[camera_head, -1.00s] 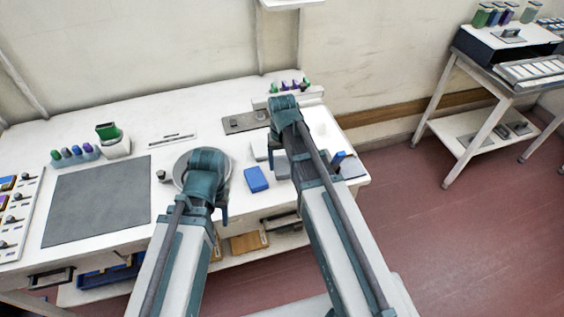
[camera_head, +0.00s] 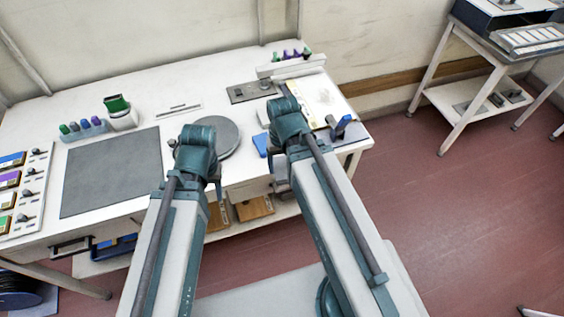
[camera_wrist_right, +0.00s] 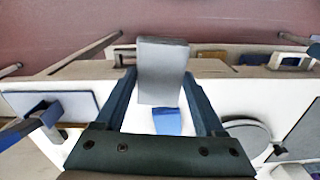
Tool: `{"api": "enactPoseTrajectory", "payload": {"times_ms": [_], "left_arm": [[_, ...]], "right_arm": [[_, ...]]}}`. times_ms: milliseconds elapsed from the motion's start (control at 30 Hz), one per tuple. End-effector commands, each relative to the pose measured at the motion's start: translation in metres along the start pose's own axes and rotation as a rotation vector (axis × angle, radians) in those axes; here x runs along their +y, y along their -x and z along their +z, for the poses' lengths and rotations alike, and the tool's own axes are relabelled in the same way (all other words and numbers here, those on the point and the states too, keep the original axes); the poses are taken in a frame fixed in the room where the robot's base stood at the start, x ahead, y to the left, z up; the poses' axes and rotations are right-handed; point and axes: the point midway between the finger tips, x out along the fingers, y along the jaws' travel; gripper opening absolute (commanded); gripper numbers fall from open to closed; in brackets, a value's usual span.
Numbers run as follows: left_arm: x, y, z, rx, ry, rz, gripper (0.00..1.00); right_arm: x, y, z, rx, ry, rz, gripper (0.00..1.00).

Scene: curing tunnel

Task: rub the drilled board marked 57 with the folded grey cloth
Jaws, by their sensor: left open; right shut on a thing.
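My right gripper (camera_wrist_right: 160,103) is shut on the folded grey cloth (camera_wrist_right: 162,62), a flat grey pad standing up between the fingertips. In the head view the right gripper (camera_head: 277,160) is over the bench's front edge, mostly hidden behind its own wrist, with a bit of grey below it. My left gripper (camera_head: 214,178) is open, beside the round grey disc (camera_head: 226,146), and its fingers are partly hidden by its arm. A pale board with yellowish marks (camera_head: 322,98) lies at the bench's right end. I cannot read a 57 or see drilled holes on it.
A blue block (camera_head: 260,145) lies beside the right gripper. A blue-handled tool (camera_head: 341,130) stands at the right front corner. A grey mat (camera_head: 110,172) covers the left, with colored bottles (camera_head: 82,128) behind it. Brown boards (camera_head: 254,208) sit on the shelf below.

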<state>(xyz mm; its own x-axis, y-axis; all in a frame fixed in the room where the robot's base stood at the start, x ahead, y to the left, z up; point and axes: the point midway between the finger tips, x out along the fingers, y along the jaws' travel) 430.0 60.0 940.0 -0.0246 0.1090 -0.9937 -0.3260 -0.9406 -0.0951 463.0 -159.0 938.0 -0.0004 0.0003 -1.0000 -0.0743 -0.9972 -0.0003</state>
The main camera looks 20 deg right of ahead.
Motion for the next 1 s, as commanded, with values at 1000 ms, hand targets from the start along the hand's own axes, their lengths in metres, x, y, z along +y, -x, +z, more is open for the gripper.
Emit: {"api": "enactPoseTrajectory", "payload": {"times_ms": [1000], "left_arm": [[-0.005, 0.057, 0.003, 0.0, 0.002, 0.001, 0.5]], "right_arm": [[0.0, 0.057, 0.0, 0.0, 0.0, 0.0, 0.27]]}}
